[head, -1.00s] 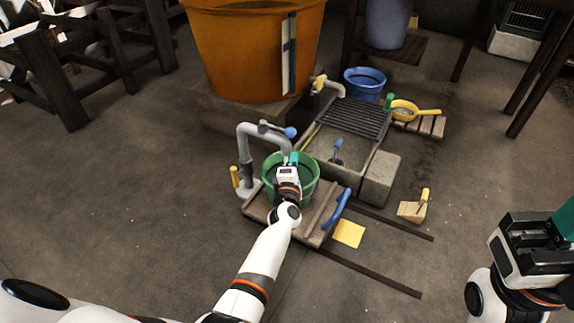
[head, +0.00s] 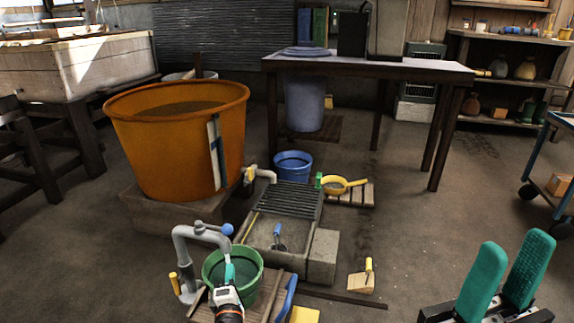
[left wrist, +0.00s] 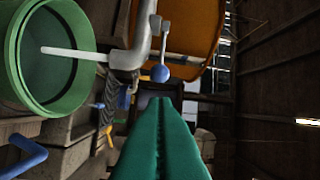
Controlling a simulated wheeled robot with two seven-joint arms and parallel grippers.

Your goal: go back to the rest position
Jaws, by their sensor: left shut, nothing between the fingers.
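My left gripper (head: 229,271) is at the bottom of the head view, in front of the green bucket (head: 212,279). In the left wrist view its teal fingers (left wrist: 160,135) are pressed together with nothing between them. They point toward the blue ball knob (left wrist: 160,73) of the grey tap (head: 181,243). A pale streak, perhaps water, runs from the spout into the bucket. My right gripper (head: 507,262) is at the lower right of the head view. Its two teal fingers point up and stand apart, with nothing between them.
A large orange tub (head: 160,155) stands on a block behind the tap. A stone sink (head: 260,232) with a dark grate is to the right of the bucket. A small wooden block (head: 361,283) lies on the floor.

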